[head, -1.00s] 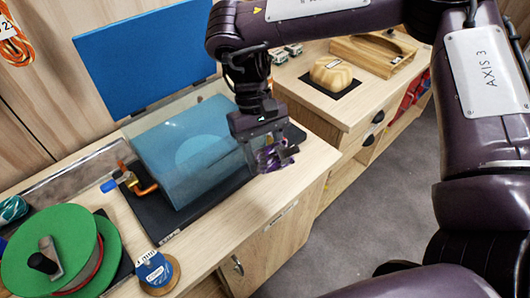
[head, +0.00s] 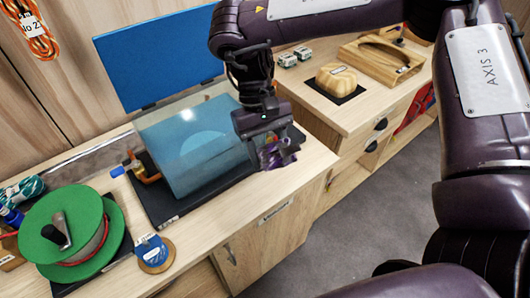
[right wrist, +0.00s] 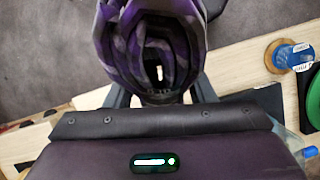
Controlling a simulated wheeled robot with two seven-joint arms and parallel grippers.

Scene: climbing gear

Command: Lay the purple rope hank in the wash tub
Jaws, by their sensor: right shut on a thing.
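The purple rope hank (head: 272,156) is held in my right gripper (head: 277,150), beside the right end of the wash tub. The right wrist view shows the hank (right wrist: 186,42) as a looped purple bundle between the fingers of that gripper (right wrist: 160,92). The wash tub (head: 190,140) is a translucent blue vessel on a black base, with an orange tap at its left. An upright blue panel (head: 150,60) stands behind it. My gripper hides part of the tub's right end. I cannot tell the hank's exact height above the bench. My left gripper is not in view.
A green reel (head: 65,245) and a small blue spool (head: 153,250) stand to the left on the bench. A scalloped wooden piece (head: 337,77) and a wooden tray (head: 383,58) are on the right-hand cabinet. An orange rope (head: 37,30) hangs on the wall.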

